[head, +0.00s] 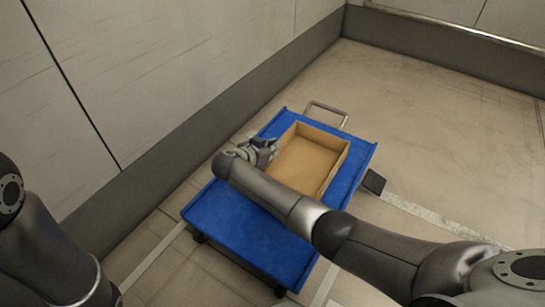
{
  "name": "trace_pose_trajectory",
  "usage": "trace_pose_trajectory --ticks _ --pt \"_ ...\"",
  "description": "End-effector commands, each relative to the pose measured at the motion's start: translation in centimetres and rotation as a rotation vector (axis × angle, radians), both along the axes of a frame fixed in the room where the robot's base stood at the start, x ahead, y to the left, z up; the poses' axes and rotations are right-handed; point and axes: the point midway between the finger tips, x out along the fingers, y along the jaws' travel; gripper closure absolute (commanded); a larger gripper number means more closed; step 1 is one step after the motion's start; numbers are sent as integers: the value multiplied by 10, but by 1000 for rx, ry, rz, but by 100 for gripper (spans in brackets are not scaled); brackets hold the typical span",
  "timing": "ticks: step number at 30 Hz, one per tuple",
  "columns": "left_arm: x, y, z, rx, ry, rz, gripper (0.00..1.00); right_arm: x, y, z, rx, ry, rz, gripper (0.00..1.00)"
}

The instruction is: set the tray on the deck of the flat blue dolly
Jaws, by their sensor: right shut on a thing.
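The tray (322,138) is a shallow, open, tan box, and it looks empty. It is over the far half of the blue deck of the flat dolly (236,226), within its edges. I cannot tell whether its underside touches the deck. My right gripper (268,149) is shut on the tray's left wall; its fingertips are small and partly hidden by my wrist. My right forearm crosses the deck and hides the tray's near edge. My left arm shows at the left edge, but its gripper is out of view.
The dolly has a metal handle (327,113) at its far end. A grey wall with a dark base band (215,125) runs along the left. A small dark block (373,182) is beside the dolly's right edge. Open floor (430,120) lies to the right.

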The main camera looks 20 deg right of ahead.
Motion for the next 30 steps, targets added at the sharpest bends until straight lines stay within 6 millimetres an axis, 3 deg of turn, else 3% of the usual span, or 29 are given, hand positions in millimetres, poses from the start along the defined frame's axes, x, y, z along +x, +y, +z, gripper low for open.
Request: trace_pose_trajectory --ticks 1,6,19,20,24,30 --pt "0 0 -12 0 1 0 60 -1 0 -12 -2 0 0 100" --pt "0 0 -27 1 0 0 60 -1 0 -28 -2 0 0 100" --pt "0 0 -30 1 -1 0 60 -1 0 -32 0 2 0 100" --pt "0 0 -29 1 -1 0 60 -1 0 -30 0 2 0 91" --pt "0 0 -29 1 -1 0 60 -1 0 -30 0 2 0 73" --pt "0 0 -29 1 0 0 60 -1 0 -30 0 2 -1 73"
